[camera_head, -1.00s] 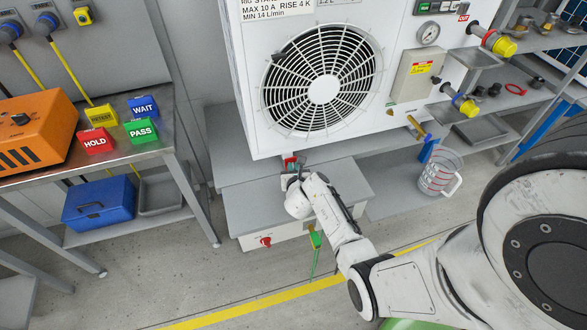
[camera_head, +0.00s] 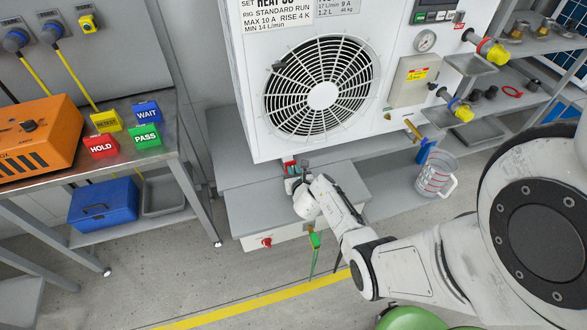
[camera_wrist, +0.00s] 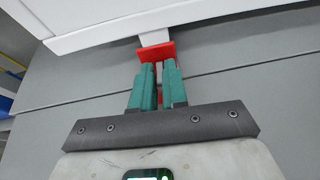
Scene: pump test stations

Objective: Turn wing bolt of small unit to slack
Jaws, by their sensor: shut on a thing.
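A white unit (camera_head: 340,146) with a round fan grille stands on a grey bench. Below its lower edge is a small red part (camera_head: 290,166), which looks like the wing bolt. In the wrist view the red wing bolt (camera_wrist: 155,51) shows as a flat red plate at the end of a short white stem. My gripper (camera_wrist: 158,68) is shut on it, its two teal fingers close together with a little red between them. In the head view my gripper (camera_head: 294,183) is mostly hidden by my wrist. The bolt's turn angle cannot be told.
A grey box (camera_head: 235,212) with a red knob (camera_head: 266,242) lies under my wrist. A green-handled tool (camera_head: 314,246) hangs at its front. A clear jug (camera_head: 437,176) stands to the right.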

